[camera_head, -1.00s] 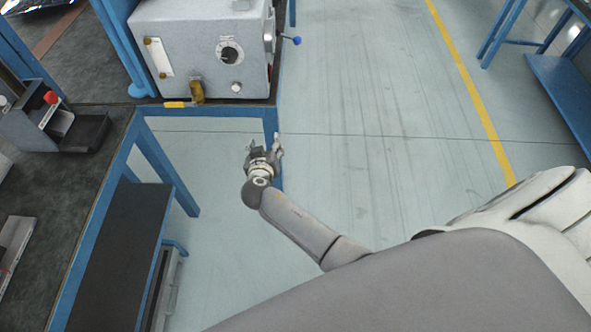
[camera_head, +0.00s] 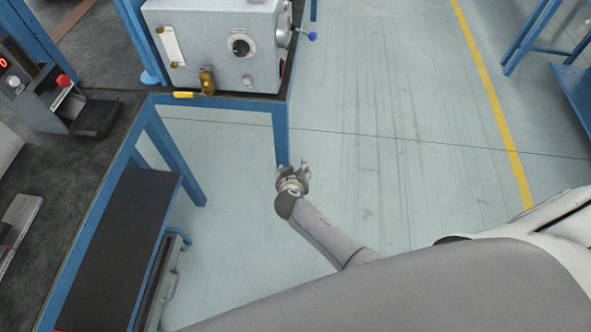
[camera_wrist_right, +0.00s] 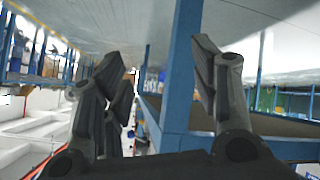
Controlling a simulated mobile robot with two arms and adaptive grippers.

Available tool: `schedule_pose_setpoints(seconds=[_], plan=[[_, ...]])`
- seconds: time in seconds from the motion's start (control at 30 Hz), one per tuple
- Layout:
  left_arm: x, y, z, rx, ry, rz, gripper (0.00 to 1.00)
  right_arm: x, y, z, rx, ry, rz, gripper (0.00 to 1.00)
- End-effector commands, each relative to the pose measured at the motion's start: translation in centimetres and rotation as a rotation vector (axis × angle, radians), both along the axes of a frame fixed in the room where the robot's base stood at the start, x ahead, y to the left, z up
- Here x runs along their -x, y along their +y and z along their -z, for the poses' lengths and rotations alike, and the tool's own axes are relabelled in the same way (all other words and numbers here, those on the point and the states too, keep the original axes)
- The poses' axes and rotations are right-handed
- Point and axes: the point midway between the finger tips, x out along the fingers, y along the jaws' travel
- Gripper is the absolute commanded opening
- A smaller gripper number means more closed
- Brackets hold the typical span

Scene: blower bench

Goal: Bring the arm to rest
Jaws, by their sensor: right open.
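My right gripper (camera_head: 293,172) is open and empty in the head view. It hangs over the floor, just in front of the blue bench leg at the corner below the grey machine. In the right wrist view its two fingers (camera_wrist_right: 163,85) stand apart, with a blue post showing between them and nothing held. My right arm (camera_head: 330,237) reaches to it from the lower right. My left gripper is not in view.
A grey blower box (camera_head: 220,45) with a dial and brass valve stands on the blue-framed bench. A control box with a red button (camera_head: 63,81) is at left. A dark lower shelf (camera_head: 120,240) is below. Open floor (camera_head: 400,130) lies to the right.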

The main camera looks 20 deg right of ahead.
Motion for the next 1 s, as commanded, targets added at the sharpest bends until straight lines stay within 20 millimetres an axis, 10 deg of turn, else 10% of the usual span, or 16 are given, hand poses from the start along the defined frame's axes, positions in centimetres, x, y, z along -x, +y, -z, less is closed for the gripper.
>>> schedule_pose_setpoints(seconds=[0.37, 0.53, 0.77, 1.0], plan=[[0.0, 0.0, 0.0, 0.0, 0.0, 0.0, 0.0, 0.0, 0.0, 0.1, 0.001, 0.001, 0.0, 0.56], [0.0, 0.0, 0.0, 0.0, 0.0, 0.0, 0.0, 2.6, -0.1, 3.5, -0.008, 0.083, -0.033, 0.56], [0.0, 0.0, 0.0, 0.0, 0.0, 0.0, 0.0, 14.2, -0.5, 14.8, -0.074, 0.373, -0.158, 0.56], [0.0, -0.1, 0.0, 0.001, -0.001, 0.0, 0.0, 30.4, -1.6, 23.5, -0.184, 0.626, -0.247, 0.56]])
